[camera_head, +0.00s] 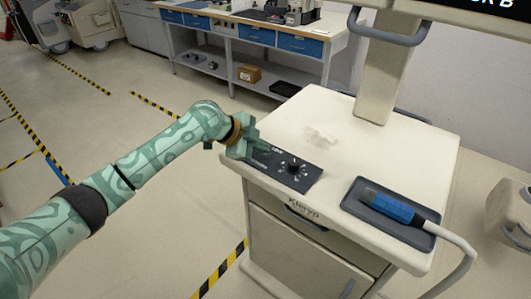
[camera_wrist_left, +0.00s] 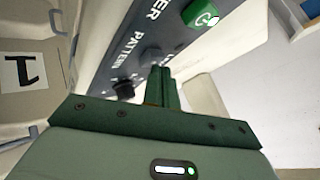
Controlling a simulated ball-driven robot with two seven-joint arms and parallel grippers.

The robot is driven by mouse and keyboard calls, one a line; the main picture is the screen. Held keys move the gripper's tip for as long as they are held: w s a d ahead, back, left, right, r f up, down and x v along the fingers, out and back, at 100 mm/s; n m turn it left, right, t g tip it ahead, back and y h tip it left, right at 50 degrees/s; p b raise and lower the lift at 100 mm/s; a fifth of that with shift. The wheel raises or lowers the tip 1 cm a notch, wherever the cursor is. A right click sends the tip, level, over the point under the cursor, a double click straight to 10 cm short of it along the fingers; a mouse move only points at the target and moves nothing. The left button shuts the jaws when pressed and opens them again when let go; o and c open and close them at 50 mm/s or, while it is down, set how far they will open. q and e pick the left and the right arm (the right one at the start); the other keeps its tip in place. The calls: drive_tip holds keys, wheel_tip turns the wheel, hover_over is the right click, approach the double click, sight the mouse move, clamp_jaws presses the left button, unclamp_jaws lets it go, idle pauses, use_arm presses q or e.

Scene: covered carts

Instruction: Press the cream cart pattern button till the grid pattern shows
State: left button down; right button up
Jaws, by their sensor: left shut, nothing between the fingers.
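The cream cart (camera_head: 425,150) stands at centre right with a dark control panel (camera_head: 312,178) on its left front top. My left gripper (camera_head: 264,148) is shut and empty over the panel's far left end. In the left wrist view its closed fingertips (camera_wrist_left: 160,72) are close to a dark grey button (camera_wrist_left: 150,53) beside the PATTERN label. I cannot tell whether they touch. A green power button (camera_wrist_left: 200,14) is on one side and a black knob (camera_wrist_left: 123,90) on the other. The cart's screen (camera_head: 505,6) is mostly cut off; its pattern cannot be seen. My right gripper is not in view.
A tray (camera_head: 425,240) with a blue-and-grey probe (camera_head: 392,206) and its cable lies on the cart's right front. A monitor post (camera_head: 383,80) with a grey handle rises behind. A workbench (camera_head: 240,22) stands at the back. The middle of the cart top is clear.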

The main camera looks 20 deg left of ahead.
sight(261, 154)
use_arm(q)
drive_tip(key=shift+f, duration=0.3)
idle(0.5)
drive_tip(key=shift+r+p, duration=0.85)
drive_tip(key=shift+r, duration=0.15)
wheel_tip(261, 154, up, 5)
drive_tip(key=p, duration=0.4)
drive_tip(key=shift+r+p, duration=0.1)
drive_tip(key=shift+p, duration=0.25)
